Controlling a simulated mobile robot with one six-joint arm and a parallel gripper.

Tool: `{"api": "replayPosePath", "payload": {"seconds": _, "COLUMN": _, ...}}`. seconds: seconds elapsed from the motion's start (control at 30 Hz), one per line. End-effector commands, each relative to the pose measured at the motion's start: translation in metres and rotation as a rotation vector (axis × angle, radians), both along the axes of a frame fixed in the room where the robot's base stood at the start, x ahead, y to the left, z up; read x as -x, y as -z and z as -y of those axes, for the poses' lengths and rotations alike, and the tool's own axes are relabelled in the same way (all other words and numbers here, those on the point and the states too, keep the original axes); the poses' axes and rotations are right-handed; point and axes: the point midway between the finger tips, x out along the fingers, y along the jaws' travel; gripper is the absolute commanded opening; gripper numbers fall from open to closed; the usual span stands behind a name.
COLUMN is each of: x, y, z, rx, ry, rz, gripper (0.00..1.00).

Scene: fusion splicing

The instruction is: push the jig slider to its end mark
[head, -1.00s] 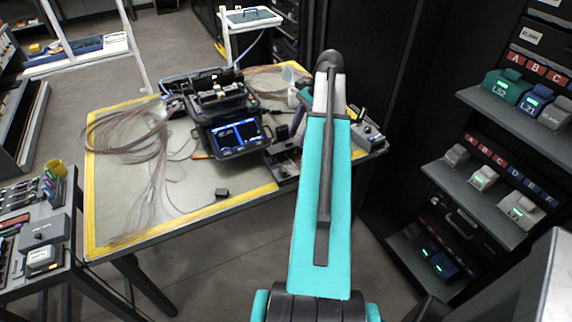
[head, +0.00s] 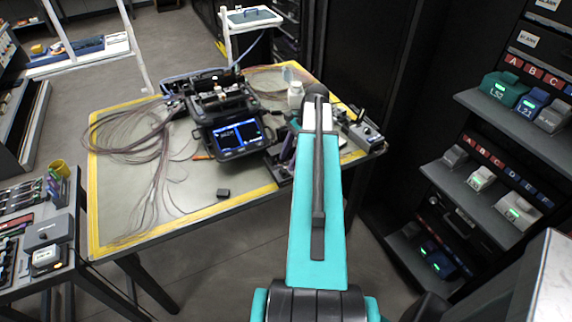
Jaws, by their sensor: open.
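A dark low device (head: 277,165), possibly the jig, stands at the front right edge of the yellow-bordered mat, just right of the splicer. My teal arm covers its right part. Its slider and end mark cannot be made out. My arm reaches over the table's right side, and its upper end bends down behind the teal link. My gripper is hidden behind this link, so its contact with the jig cannot be seen. A narrow purplish part (head: 289,148) shows at the link's left edge, above the dark device; I cannot tell what it belongs to.
The fusion splicer (head: 228,125) stands with its screen lit on the table's mat (head: 120,200). Loose fibres (head: 125,135) lie at left, and a small black block (head: 223,193) near the front edge. A white bottle (head: 295,93) and a grey box (head: 366,135) flank my arm. Shelves stand at right.

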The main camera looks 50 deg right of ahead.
Motion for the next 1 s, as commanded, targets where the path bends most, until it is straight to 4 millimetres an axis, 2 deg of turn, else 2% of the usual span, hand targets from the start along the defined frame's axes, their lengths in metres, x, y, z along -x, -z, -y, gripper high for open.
{"api": "replayPosePath", "payload": {"seconds": 0.4, "x": -0.004, "y": 0.031, "z": -0.012, "rx": -0.001, "ry": 0.001, "rz": 0.0, "gripper": 0.42}}
{"api": "replayPosePath", "payload": {"seconds": 0.8, "x": -0.004, "y": 0.035, "z": -0.013, "rx": 0.0, "ry": 0.001, "rz": 0.0, "gripper": 0.42}}
{"api": "replayPosePath", "payload": {"seconds": 0.87, "x": -0.004, "y": 0.035, "z": -0.013, "rx": 0.0, "ry": 0.002, "rz": -0.001, "gripper": 0.35}}
{"api": "replayPosePath", "payload": {"seconds": 1.0, "x": -0.004, "y": 0.035, "z": -0.012, "rx": 0.0, "ry": 0.003, "rz": 0.0, "gripper": 0.12}}
